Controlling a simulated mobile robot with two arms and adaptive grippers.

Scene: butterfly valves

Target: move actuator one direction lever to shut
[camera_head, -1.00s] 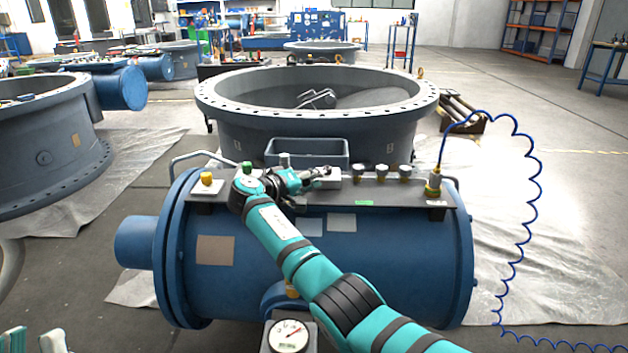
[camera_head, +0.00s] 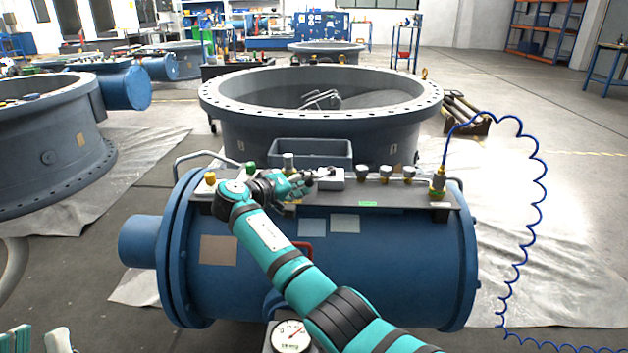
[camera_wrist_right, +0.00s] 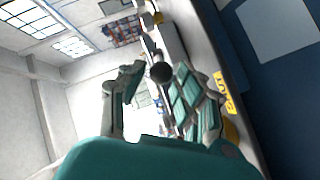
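Actuator one looks to be the large blue cylinder (camera_head: 390,265) in front of me, with a dark shelf of fittings on top. A white block (camera_head: 330,180) on that shelf carries a small dark part, seemingly the direction lever. My right gripper (camera_head: 306,180) is at the left side of this block. In the right wrist view, a black ball knob (camera_wrist_right: 161,72) shows beyond and between the spread fingers of my right gripper (camera_wrist_right: 155,85); contact is not visible. My left gripper (camera_head: 40,338) shows only as parted fingertips at the bottom left, empty.
A yellow-capped fitting (camera_head: 210,179) and a green-capped fitting (camera_head: 251,168) stand left on the shelf. Several silver knobs (camera_head: 386,174) stand right of the block. A coiled blue hose (camera_head: 533,200) hangs at right. A grey tray (camera_head: 310,152) and large valve ring (camera_head: 320,125) are behind.

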